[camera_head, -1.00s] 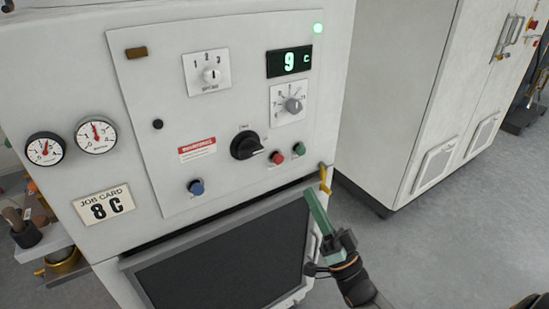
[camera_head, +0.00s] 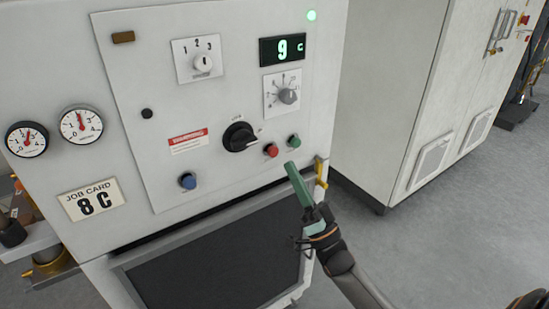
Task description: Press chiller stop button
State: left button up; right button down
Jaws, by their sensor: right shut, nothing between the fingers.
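The chiller's control panel (camera_head: 225,125) faces me. A red button (camera_head: 271,150) sits low on its right side, with a green button (camera_head: 294,140) to its right and a large black rotary knob (camera_head: 239,137) to its left. Which one is the stop button cannot be read from the tiny labels. My right gripper (camera_head: 291,166) is shut and empty. Its greenish fingers point up toward the panel, just below the red and green buttons in the picture. Contact with the panel is not apparent. My left gripper is not in view.
A blue button (camera_head: 187,181) is at lower left. The display (camera_head: 283,49) reads 9 C, and a green lamp (camera_head: 311,15) glows above it. A yellow handle (camera_head: 321,173) juts out beside my gripper. A white cabinet (camera_head: 395,110) stands right.

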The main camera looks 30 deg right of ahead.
aim_at(273, 151)
jog(key=w+b, duration=0.1)
jog(key=w, duration=0.2)
jog(key=shift+w+a, duration=0.1)
jog(key=shift+a, duration=0.05)
dwell(0.4)
dwell(0.5)
dwell(1.0)
jog(key=shift+w, duration=0.45)
